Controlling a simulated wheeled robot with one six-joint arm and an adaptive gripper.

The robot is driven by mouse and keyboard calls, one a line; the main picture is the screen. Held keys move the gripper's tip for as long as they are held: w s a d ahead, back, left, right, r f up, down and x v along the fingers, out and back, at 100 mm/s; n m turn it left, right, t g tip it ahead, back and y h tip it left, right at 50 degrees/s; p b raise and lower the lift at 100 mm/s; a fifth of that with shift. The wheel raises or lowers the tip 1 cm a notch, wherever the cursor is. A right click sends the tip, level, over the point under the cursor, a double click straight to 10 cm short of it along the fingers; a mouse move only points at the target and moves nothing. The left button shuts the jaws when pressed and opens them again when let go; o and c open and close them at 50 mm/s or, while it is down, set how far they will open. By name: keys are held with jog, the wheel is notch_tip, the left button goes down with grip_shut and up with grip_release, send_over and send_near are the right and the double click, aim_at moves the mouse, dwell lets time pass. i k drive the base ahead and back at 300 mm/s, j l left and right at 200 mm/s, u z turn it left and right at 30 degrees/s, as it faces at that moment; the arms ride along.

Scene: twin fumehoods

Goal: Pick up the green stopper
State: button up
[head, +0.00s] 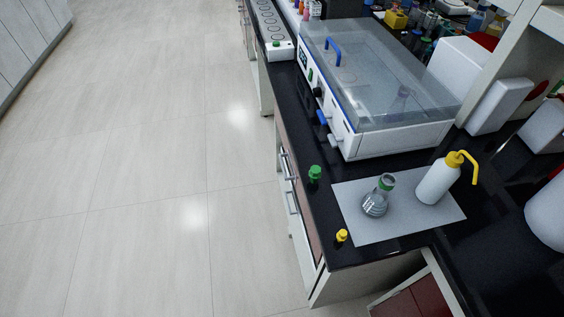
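The green stopper (315,173) stands on the black bench top, close to its left edge and just left of the grey mat (404,229). Nothing touches it. A conical flask (376,202) with a green band at its neck stands on the mat, right of the stopper. A small yellow stopper (341,237) sits nearer the bench's front corner. My gripper is not in view.
A white wash bottle (437,183) with a yellow spout stands on the mat. A lidded, box-shaped instrument (347,137) stands behind the stopper. Drawers with handles (291,200) line the bench's left side. The pale tiled floor (150,170) is clear.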

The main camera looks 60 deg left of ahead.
aim_at(315, 174)
jog(key=u, duration=1.35)
